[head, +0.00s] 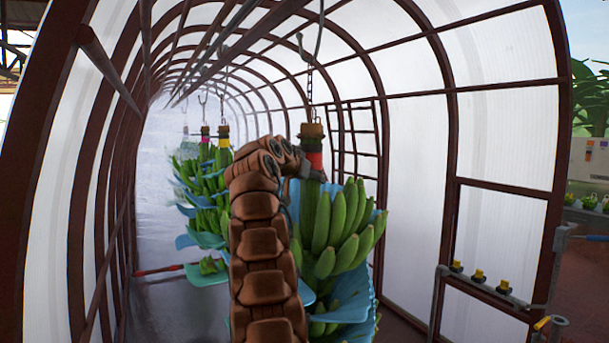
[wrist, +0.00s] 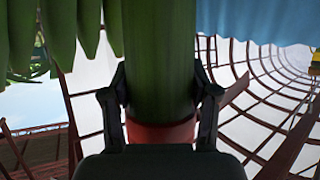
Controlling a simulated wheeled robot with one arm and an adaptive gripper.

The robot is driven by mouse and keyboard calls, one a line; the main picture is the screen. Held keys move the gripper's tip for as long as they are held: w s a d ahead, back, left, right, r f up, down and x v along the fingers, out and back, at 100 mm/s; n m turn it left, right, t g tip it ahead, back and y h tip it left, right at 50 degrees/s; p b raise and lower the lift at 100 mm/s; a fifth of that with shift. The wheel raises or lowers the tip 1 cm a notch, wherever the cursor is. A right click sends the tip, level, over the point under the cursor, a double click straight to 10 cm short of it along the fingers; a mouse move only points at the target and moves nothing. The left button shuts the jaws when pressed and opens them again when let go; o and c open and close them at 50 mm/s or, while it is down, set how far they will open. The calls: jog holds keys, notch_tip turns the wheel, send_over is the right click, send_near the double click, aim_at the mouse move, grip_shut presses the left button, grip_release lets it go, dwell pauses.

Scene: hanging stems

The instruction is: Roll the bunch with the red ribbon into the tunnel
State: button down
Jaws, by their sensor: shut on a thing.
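The bunch with the red ribbon (head: 340,225) hangs upright from a chain and hook at the right of centre in the head view, with green bananas and blue sheets between them. Its red ribbon (head: 315,160) wraps the stem near the top. The wrist view shows the thick green stem (wrist: 158,50) and the red ribbon (wrist: 160,133) between my fingers. My gripper (wrist: 160,100) is shut on this stem beside the ribbon. My arm hides the bunch's left side in the head view. The tunnel (head: 495,135) of dark red hoops and pale panels surrounds the bunch.
Other bunches hang further in, left of my arm, one with a yellow ribbon (head: 223,142) and one with a pink ribbon (head: 205,152). Mist fills the far end. A red pole (head: 160,269) juts out at the left. A pipe with yellow fittings (head: 478,276) runs along the right wall.

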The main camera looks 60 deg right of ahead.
jog(key=shift+w+d+r, duration=0.15)
jog(key=shift+w+d, duration=0.25)
jog(key=shift+w, duration=0.1)
jog(key=shift+w+d+p, duration=0.2)
jog(key=shift+w+p, duration=0.15)
jog(key=shift+w, duration=0.15)
